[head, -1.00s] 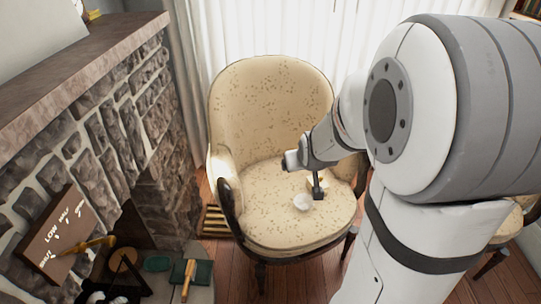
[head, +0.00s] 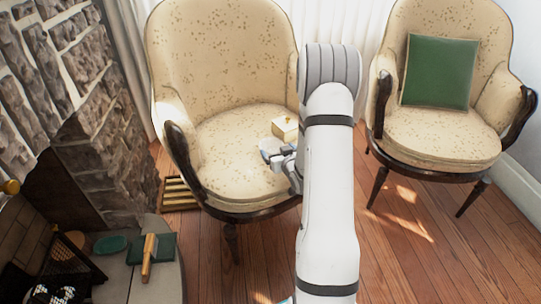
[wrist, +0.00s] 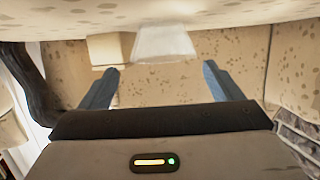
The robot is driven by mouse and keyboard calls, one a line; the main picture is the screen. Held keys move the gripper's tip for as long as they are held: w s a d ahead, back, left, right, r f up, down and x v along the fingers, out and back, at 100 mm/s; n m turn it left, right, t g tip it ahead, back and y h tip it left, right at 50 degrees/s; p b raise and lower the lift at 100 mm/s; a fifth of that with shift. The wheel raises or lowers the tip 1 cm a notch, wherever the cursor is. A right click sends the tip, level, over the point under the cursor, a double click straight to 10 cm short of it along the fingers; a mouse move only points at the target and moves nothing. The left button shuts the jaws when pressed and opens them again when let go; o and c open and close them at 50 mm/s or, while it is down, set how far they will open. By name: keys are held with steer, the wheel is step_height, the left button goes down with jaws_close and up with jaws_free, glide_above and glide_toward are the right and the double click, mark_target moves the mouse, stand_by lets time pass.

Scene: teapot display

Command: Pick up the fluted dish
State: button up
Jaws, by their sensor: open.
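The fluted dish (head: 270,146) is small and whitish and sits on the seat of the cream armchair (head: 225,140). In the wrist view the dish (wrist: 165,43) is at the top middle, beyond the fingertips and roughly between their lines. My gripper (wrist: 161,67) is open, with its two blue-grey fingers spread and nothing between them. In the head view my gripper (head: 287,158) is low over the front right of the seat, close to the dish. My arm covers the seat's right side, and the fingertips are hard to make out there.
The chair's dark left arm (head: 182,148) rises beside the seat. A second armchair with a green cushion (head: 439,71) stands right.

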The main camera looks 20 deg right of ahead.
mark_target(268, 141)
steer(key=x, duration=0.2)
steer(key=b+x, duration=0.1)
steer(key=x, duration=0.1)
steer(key=b+x, duration=0.1)
steer(key=x, duration=0.1)
steer(key=shift+w+a, duration=0.25)
steer(key=shift+w, duration=0.1)
steer(key=c, duration=0.8)
